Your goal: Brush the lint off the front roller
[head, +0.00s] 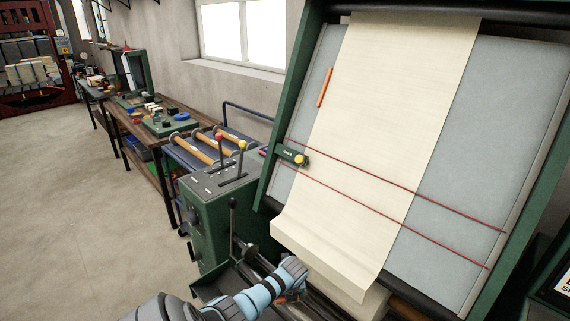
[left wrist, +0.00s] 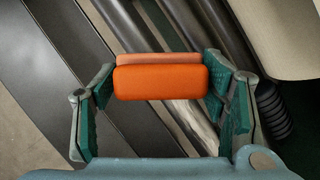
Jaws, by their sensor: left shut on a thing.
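My left gripper (head: 293,272) is low at the front of the green machine, over the rollers below the cloth's lower end. In the left wrist view the left gripper (left wrist: 160,82) is shut on an orange block, the brush's handle (left wrist: 158,82), held crosswise between its green pads. Any bristles are hidden beneath the handle. Dark rollers (left wrist: 123,28) run diagonally under it. A pale patch (left wrist: 193,120) shows on one roller below the handle; I cannot tell whether it is lint. Whether the brush touches a roller is not clear. My right gripper is in neither view.
Cream cloth (head: 395,100) hangs down the sloped grey panel (head: 500,120), crossed by two red cords, its lower end curling near my left gripper. A lever box (head: 210,215) stands left of the gripper. A workbench (head: 140,130) stands behind; the left floor is clear.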

